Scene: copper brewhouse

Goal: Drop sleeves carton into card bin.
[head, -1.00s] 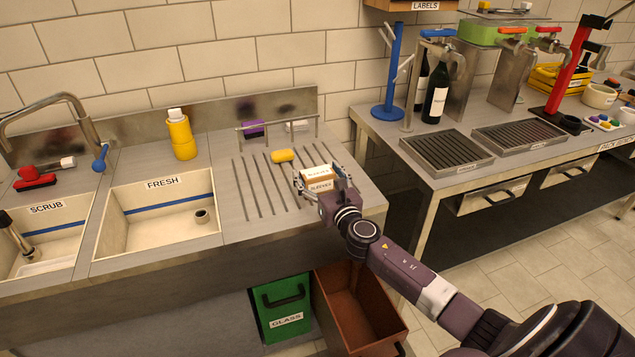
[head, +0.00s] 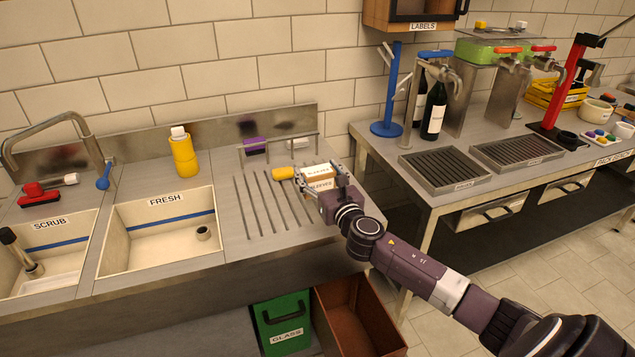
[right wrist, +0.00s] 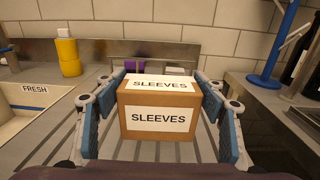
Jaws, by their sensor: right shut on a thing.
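The sleeves carton (head: 319,183) is a small brown box with white SLEEVES labels. My right gripper (head: 322,181) is shut on it over the ribbed drainboard, right of the sinks. In the right wrist view the carton (right wrist: 158,136) sits between the two fingers (right wrist: 158,112), upright, labels facing the camera. A brown open bin (head: 350,320) stands on the floor below the counter's right end, lower than the gripper. No label shows on it, so I cannot tell if it is the card bin. Its visible inside looks empty. My left gripper is not in view.
A green GLASS bin (head: 283,322) stands left of the brown bin. A yellow sponge (head: 283,173) lies left of the carton, and a metal rail (head: 278,144) is behind. A yellow bottle (head: 184,155) stands behind the FRESH sink (head: 160,235). Drip trays (head: 445,172) are on the right bench.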

